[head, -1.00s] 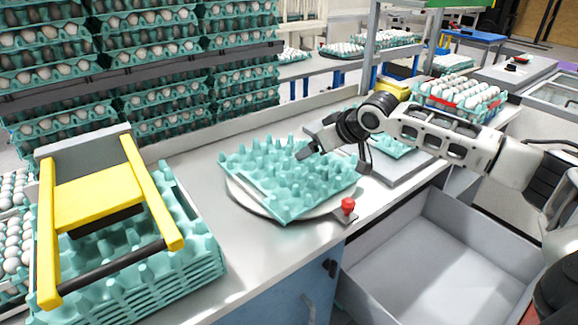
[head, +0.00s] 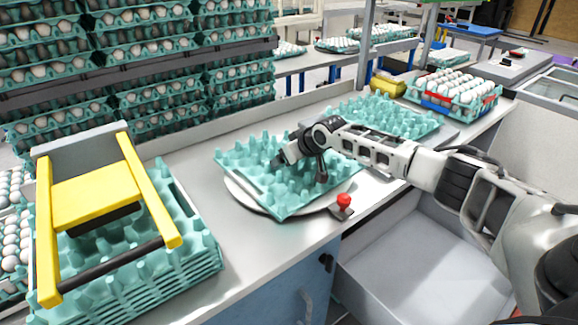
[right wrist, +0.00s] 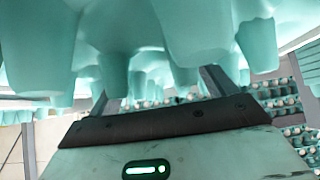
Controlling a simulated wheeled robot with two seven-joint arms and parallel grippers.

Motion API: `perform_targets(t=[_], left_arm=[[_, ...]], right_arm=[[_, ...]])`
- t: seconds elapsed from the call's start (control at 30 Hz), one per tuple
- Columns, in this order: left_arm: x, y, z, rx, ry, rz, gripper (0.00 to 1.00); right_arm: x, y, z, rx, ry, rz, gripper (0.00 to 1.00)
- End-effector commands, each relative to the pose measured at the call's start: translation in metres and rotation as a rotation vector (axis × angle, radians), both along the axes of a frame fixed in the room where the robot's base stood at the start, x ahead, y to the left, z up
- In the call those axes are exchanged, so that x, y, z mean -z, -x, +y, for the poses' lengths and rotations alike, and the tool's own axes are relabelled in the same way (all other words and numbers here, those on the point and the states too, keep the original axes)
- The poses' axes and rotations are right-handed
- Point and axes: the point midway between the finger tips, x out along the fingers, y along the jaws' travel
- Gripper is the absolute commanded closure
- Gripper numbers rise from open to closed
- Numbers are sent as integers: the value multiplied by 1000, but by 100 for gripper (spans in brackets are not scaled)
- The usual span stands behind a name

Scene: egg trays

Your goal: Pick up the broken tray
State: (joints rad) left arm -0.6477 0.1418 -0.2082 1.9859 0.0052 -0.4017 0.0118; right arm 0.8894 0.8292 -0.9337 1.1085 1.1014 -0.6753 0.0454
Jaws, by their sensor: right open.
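A teal egg tray (head: 243,180), empty of eggs, lies on a round white plate (head: 246,197) in the middle of the bench; I cannot make out a break in it. My right gripper (head: 280,163) reaches over this tray from the right, low among its cups. In the right wrist view the two fingers of the right gripper (right wrist: 156,92) stand apart, with teal cups (right wrist: 202,35) of a tray close in front of and above them. Nothing is clearly clamped between the fingers. My left gripper is not in view.
A red button (head: 343,201) stands at the bench's front edge. Another empty teal tray (head: 400,122) lies behind my right arm. A yellow-framed holder (head: 95,203) sits over stacked trays at left. Egg-filled trays (head: 137,62) are racked behind. An open grey bin (head: 430,265) is below right.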

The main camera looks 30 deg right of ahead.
Motion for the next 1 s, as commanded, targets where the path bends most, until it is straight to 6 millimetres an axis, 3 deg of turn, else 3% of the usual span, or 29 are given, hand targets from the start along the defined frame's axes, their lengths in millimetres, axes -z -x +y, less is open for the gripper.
perform_targets(t=[0.17, 0.27, 0.4, 0.77, 1.0], left_arm=[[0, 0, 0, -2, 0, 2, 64], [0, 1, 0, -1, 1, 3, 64], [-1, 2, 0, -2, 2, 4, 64], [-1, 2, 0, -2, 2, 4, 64], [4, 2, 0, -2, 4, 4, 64]], right_arm=[[0, 0, 0, 0, 0, 0, 16], [0, 0, 0, 0, 0, 0, 38], [0, 0, 0, 0, 0, 1, 76], [0, 1, 0, 1, 0, 4, 76], [-21, 0, 0, 0, -2, -2, 76]])
